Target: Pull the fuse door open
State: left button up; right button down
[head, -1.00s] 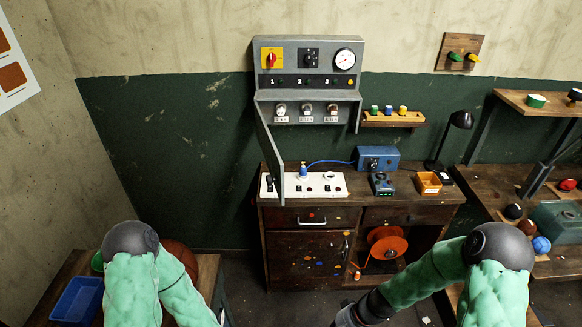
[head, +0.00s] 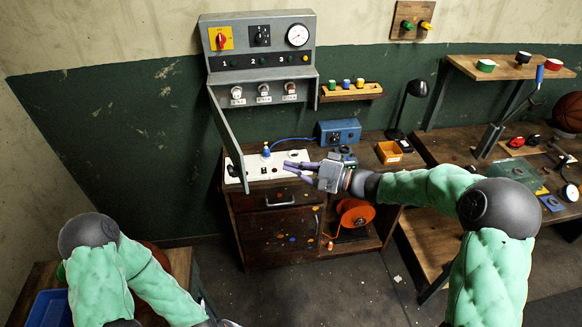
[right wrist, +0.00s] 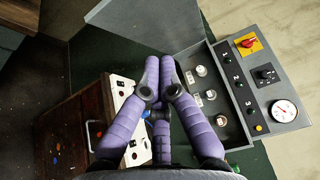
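The grey fuse box (head: 262,70) hangs on the wall with fuses in its lower bay. Its grey door (head: 229,140) hangs out from the left side, swung away from the bay and seen nearly edge-on. In the right wrist view the door (right wrist: 150,22) is a broad grey panel beyond the fingers. My right gripper (head: 285,166) is right of the door's lower end, apart from it, above the bench.
The bench below carries a white socket panel (head: 262,167), a blue box (head: 339,132) and an orange tray (head: 389,152). A small shelf (head: 350,93) juts from the wall right of the fuse box. A black lamp (head: 415,90) stands farther right.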

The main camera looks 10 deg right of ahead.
jog(key=w+a, duration=0.2)
jog(key=a, duration=0.8)
jog(key=shift+w, duration=0.25)
jog(key=shift+a, duration=0.1)
jog(key=s+a+b, duration=0.2)
jog(key=a+b, duration=0.4)
jog(key=a, duration=0.3)
jog(key=shift+s, duration=0.25)
